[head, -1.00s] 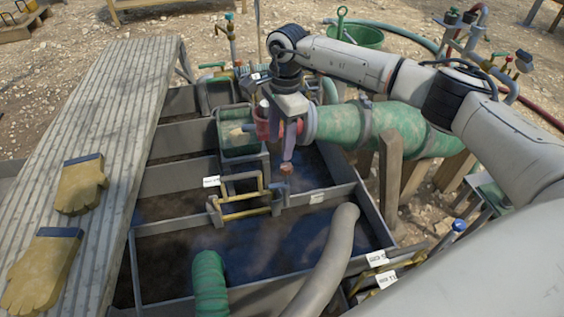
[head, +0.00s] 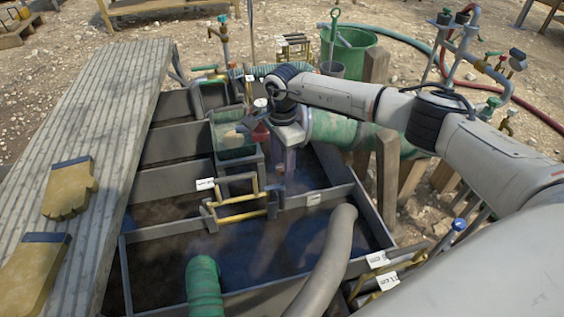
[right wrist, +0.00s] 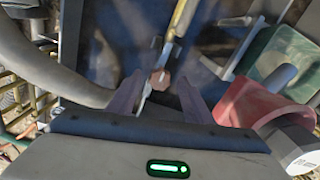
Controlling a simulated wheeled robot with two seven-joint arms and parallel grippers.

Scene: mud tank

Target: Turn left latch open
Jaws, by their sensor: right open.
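A red coupling (head: 260,133) sits between a green box (head: 234,140) and a green hose (head: 343,129). My right gripper (head: 283,166) points down beside the coupling, on its right in the head view. In the right wrist view my open fingers (right wrist: 159,82) stand apart around a small brown-red piece (right wrist: 160,78). I cannot tell whether that piece is the latch's end or whether a finger touches it. The red coupling also shows there (right wrist: 245,105), right of the fingers. The latch is otherwise not clear. My left gripper is out of view.
The dark tank (head: 284,292) with dividing walls lies below. A yellow-barred frame (head: 239,218) stands on one wall. A grey hose (head: 329,265) and a green hose (head: 203,287) enter the tank. A plank (head: 110,125) with gloves (head: 69,188) runs along the left.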

